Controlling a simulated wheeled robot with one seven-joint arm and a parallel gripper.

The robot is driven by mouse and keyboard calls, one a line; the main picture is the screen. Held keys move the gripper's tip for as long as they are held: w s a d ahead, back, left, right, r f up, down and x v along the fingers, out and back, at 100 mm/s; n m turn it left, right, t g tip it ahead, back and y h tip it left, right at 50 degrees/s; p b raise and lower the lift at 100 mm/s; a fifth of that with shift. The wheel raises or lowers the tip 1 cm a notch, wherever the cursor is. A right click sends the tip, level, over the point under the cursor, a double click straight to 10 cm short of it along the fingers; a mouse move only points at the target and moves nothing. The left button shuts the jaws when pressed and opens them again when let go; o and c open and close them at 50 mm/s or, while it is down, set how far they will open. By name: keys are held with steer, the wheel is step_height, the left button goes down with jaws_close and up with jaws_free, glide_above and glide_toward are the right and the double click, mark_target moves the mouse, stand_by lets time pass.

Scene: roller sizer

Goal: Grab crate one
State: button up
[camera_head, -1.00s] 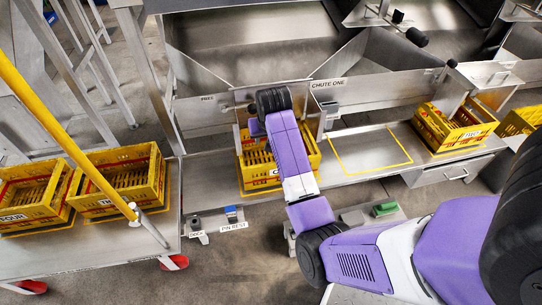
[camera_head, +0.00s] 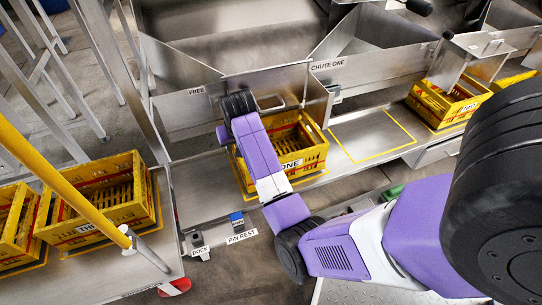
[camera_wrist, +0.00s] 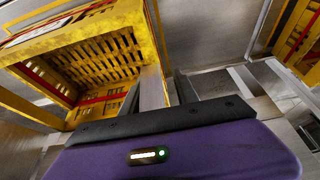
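Crate one (camera_head: 292,163), a yellow slatted crate labelled ONE, sits upright on the metal shelf below the chutes. My forearm crosses in front of its left part. The end of my arm is above its left rear; my gripper is mostly hidden there behind the black wrist joint. In the wrist view, a yellow crate, apparently crate one (camera_wrist: 100,58), fills the upper left.
Another yellow crate (camera_head: 450,101) stands farther right on the shelf. An empty yellow-outlined spot (camera_head: 372,138) lies between. More yellow crates (camera_head: 98,200) stand on a cart at left, beside a yellow pole (camera_head: 60,180). Metal chute panels (camera_head: 230,90) rise behind crate one. Dock and pin rest fittings (camera_head: 220,235) are in front.

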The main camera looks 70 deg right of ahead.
steer(key=shift+b+x, duration=0.65)
steer(key=shift+x, duration=0.9)
steer(key=b+x, duration=0.3)
steer(key=x, duration=0.2)
steer(key=shift+s+d, duration=0.15)
steer(key=shift+s, duration=0.05)
steer(key=shift+r, duration=0.1)
jaws_close()
